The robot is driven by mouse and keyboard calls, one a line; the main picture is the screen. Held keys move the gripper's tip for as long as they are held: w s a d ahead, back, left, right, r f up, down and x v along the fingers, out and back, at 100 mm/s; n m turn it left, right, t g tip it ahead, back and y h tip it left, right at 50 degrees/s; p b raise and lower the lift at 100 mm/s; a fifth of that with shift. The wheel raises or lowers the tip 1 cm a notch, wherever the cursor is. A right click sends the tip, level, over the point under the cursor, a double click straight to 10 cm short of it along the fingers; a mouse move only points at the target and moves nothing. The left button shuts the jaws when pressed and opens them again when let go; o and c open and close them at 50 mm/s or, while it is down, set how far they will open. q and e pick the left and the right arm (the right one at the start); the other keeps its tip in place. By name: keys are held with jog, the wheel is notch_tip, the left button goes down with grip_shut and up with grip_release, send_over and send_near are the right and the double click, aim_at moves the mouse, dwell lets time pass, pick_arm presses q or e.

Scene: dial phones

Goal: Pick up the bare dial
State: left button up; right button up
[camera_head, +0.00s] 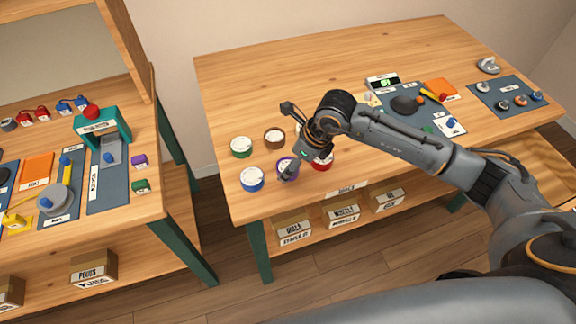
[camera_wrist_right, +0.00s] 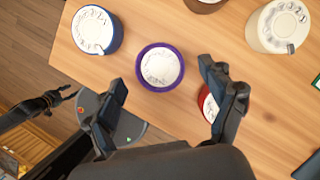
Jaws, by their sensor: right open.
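The purple dial (camera_wrist_right: 160,67) has a pale, flat-looking face with markings and no finger stop that I can make out, unlike the blue dial (camera_wrist_right: 96,30) and the cream dial (camera_wrist_right: 284,25). In the head view the purple dial (camera_head: 286,167) stands near the table's front left, partly hidden by my right gripper (camera_head: 287,140). My right gripper (camera_wrist_right: 163,78) is open and empty, its fingers apart on the near side of the purple dial. My left gripper (camera_wrist_right: 62,95) shows small at the left of the right wrist view; its jaws are unclear.
A red dial (camera_wrist_right: 206,104) sits close to my right finger, partly hidden by it. The green dial (camera_head: 241,147), brown dial (camera_head: 274,138) and blue dial (camera_head: 252,179) stand around the purple one. Mats with parts lie farther right. Bare wood (camera_head: 240,85) lies behind.

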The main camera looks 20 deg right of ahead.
jog(key=shift+x, duration=1)
jog(key=shift+r, duration=0.1)
jog(key=shift+c, duration=0.4)
jog(key=c, duration=1.3)
jog(key=shift+o, duration=0.2)
jog(key=shift+r, duration=0.1)
